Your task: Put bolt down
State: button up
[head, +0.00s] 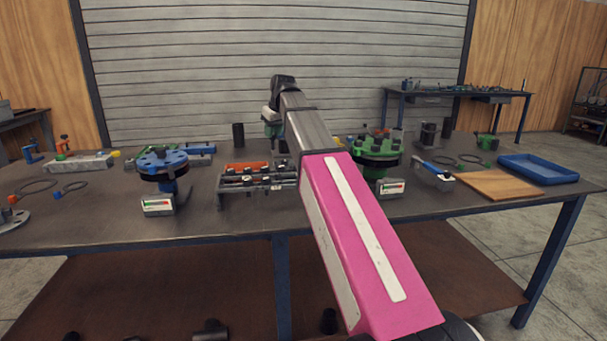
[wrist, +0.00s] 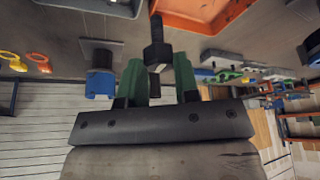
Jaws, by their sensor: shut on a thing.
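My gripper (wrist: 158,76) shows two green fingers in the wrist view, shut on a dark bolt (wrist: 157,38). The bolt's shank points away from the palm, and a wider part sits near the fingertips. In the head view my gripper (head: 273,131) is above the back middle of the table, partly hidden by my arm. The bolt cannot be made out there. An orange tray (wrist: 221,20) lies beyond the bolt in the wrist view; an orange edge (head: 246,166) also shows behind the bolt rack (head: 257,186) in the head view.
A blue flange (head: 162,158) stands left on the table (head: 300,221), and a green flange (head: 377,158) with bolts stands right. A blue tray (head: 538,169) and a wooden board (head: 498,184) lie at the right end. A dark cylinder (head: 238,135) stands at the back.

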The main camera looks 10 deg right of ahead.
jog(key=shift+w+d+f, duration=0.5)
jog(key=shift+d+f, duration=1.4)
jog(key=shift+d, duration=0.2)
jog(key=shift+w+d+f, duration=0.5)
jog(key=shift+d+f, duration=1.4)
jog(key=shift+d, duration=0.15)
jog(key=shift+w+d+f, duration=0.5)
jog(key=shift+d+f, duration=1.4)
jog(key=shift+d, duration=0.2)
jog(key=shift+f, duration=0.15)
jog(key=o, duration=1)
jog(key=v, duration=1.2)
